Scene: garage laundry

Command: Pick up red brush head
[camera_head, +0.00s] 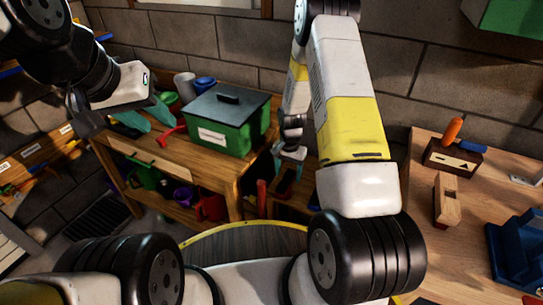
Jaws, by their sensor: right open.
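No thing is clearly recognisable as a red brush head. A small red object (172,133) lies on the wooden workbench (190,160), in front of the green box and just right of my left gripper. Another red, upright object (262,195) shows low down, left of my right gripper. My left gripper (155,126) hangs over the workbench's left part, its teal fingers apart, with nothing seen between them. My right gripper (287,178) points down beyond the workbench's right end, its teal fingers apart and empty. My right arm hides part of the area behind it.
A green box (232,133) with a dark lid stands on the workbench, with a blue cup (205,83) behind it. A red can (211,207) and a green can (145,177) sit on the lower shelf. A second table (420,170) at right holds a wooden block (447,200) and blue vise.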

